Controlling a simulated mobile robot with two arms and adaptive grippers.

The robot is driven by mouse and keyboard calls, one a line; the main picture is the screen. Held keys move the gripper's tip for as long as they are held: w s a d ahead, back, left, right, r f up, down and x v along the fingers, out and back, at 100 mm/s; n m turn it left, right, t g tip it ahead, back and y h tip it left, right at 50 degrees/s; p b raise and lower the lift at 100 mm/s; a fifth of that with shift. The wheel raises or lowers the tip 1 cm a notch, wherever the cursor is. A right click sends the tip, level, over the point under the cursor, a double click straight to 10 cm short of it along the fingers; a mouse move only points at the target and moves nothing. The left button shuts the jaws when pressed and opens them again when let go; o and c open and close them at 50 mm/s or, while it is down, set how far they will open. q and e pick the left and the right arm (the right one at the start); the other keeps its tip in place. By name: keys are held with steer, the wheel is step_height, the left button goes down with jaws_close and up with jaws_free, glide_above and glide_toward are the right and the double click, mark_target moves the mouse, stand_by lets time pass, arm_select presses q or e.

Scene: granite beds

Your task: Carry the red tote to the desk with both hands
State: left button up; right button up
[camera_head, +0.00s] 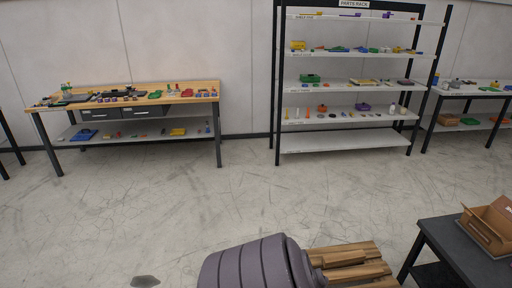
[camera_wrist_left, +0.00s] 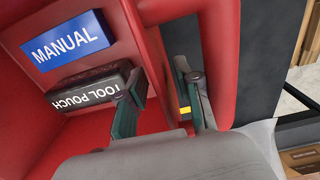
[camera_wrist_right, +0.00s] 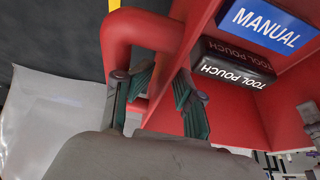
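The red tote (camera_wrist_left: 205,45) fills much of the left wrist view and also shows in the right wrist view (camera_wrist_right: 290,90); the head view does not show it. A blue MANUAL (camera_wrist_left: 68,42) and a dark TOOL POUCH (camera_wrist_left: 90,90) are inside it. My left gripper (camera_wrist_left: 160,95) has its fingers apart, close to the tote's side wall and curved handle. My right gripper (camera_wrist_right: 162,95) also has its fingers apart, near the wall and handle on another side (camera_wrist_right: 120,40). Contact with the tote is unclear. Neither gripper shows in the head view.
A wooden-topped workbench (camera_head: 185,91) stands at the back left, and a parts rack (camera_head: 345,143) at the back centre. A dark table (camera_head: 450,250) with a cardboard box (camera_head: 488,228) is at lower right. Wooden boards (camera_head: 350,262) lie at the bottom centre. The middle floor is clear.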

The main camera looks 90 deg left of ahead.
arm_select(q)
step_height(320, 180, up, 7)
arm_select(e)
steer(key=shift+d, duration=0.1)
stand_by(1.1)
steer(key=shift+a, duration=0.45)
stand_by(0.5)
steer(key=shift+r, duration=0.15)
steer(key=v, duration=0.7)
stand_by(0.8)
steer(key=shift+s+r, duration=0.1)
steer(key=shift+s, duration=0.05)
arm_select(q)
step_height(320, 180, up, 12)
stand_by(0.6)
